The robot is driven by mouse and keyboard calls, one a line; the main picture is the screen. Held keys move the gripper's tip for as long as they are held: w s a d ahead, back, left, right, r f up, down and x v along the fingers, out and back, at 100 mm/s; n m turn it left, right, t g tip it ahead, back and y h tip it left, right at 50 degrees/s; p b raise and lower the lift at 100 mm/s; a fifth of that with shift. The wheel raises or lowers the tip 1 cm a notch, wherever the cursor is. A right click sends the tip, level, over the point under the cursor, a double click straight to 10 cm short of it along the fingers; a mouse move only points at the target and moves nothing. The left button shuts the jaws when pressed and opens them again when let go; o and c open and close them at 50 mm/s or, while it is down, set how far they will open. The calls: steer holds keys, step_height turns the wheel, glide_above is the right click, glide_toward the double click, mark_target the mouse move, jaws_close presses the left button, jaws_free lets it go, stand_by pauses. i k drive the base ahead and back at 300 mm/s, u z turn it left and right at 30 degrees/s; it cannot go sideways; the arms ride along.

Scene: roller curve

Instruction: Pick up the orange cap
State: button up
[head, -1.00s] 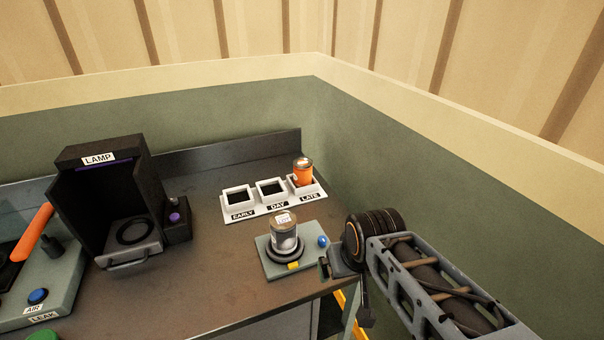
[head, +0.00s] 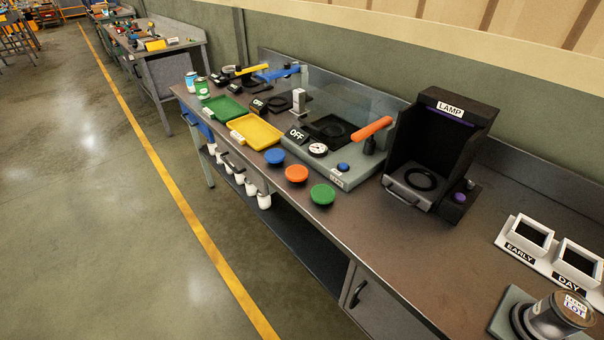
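The orange cap (head: 297,174) lies on the front part of the workbench (head: 400,262) in the head view. It is a round, flat-topped disc. A blue cap (head: 274,156) lies to its upper left and a green cap (head: 322,194) to its lower right, each a little apart from it. Nothing covers the orange cap. My gripper is outside the current view, so its state does not show.
Behind the caps stands a grey leak tester (head: 345,178) with an orange lever (head: 372,130). A black lamp box (head: 440,150) stands to the right, a yellow tray (head: 256,131) to the left. White cups hang below the bench edge. The floor (head: 100,230) in front is clear.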

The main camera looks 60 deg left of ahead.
mark_target(296, 172)
steer(key=z, duration=2.35)
steer(key=k, duration=0.95)
